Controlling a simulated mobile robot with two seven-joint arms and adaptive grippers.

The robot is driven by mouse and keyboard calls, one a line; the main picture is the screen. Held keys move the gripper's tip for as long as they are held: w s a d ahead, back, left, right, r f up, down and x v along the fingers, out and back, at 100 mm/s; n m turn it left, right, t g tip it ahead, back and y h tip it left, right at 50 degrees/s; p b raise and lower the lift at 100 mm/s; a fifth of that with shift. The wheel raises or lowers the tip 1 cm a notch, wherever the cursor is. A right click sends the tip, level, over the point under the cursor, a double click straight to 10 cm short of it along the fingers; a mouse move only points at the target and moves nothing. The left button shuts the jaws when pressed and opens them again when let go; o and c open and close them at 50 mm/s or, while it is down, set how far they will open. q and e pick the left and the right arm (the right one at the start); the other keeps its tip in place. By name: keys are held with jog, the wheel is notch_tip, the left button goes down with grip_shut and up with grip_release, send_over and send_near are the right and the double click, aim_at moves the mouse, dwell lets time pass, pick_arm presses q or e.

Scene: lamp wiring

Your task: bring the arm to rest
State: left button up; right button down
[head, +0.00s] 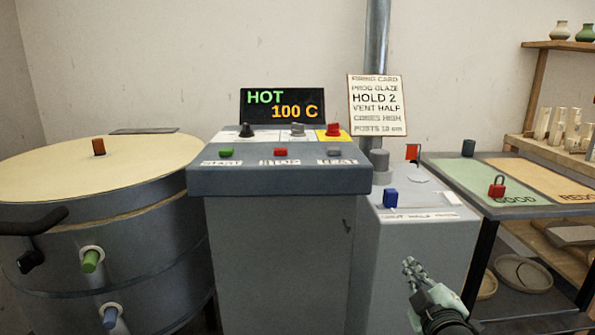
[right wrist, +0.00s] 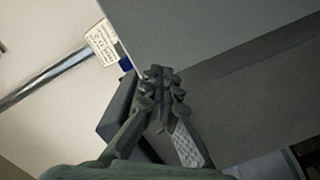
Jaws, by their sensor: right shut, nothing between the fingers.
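My right gripper (head: 413,270) is low at the right of the middle in the head view, in front of the grey vent box (head: 425,245). Its fingers are together with nothing between them. It also shows in the right wrist view (right wrist: 158,82), with its fingertips meeting near the middle and a grey box side beyond. I cannot tell from these views how far it is from that surface. My left gripper is not in view.
A grey control stand (head: 280,180) with a display (head: 283,105) reading HOT 100 C stands in the middle. A round kiln (head: 100,215) is at the left. A table (head: 455,180) with a red padlock (head: 497,187) and shelves (head: 550,120) are at the right. A blue knob (head: 390,198) sits on the vent box.

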jog(key=s+d+f+m+g+h, duration=0.1)
jog(key=s+d+f+m+g, duration=0.15)
jog(key=s+f, duration=0.45)
jog(key=s+d+f+m+g+h, duration=0.15)
jog(key=s+f+g, duration=0.25)
jog(key=f, duration=0.7)
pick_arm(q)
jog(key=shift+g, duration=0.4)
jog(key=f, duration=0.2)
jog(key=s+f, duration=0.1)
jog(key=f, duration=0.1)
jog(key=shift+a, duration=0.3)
pick_arm(e)
jog(key=s+f+m+g+y, duration=0.1)
jog(key=s+f+g, duration=0.3)
jog(key=s, duration=0.6)
jog(key=s+a+f+m+g, duration=0.1)
jog(key=s+f+m+g, duration=0.2)
jog(key=s+f, duration=0.6)
jog(key=shift+s+f+m+g+y, duration=0.3)
jog(key=shift+s+g+y, duration=0.05)
jog(key=shift+s, duration=0.4)
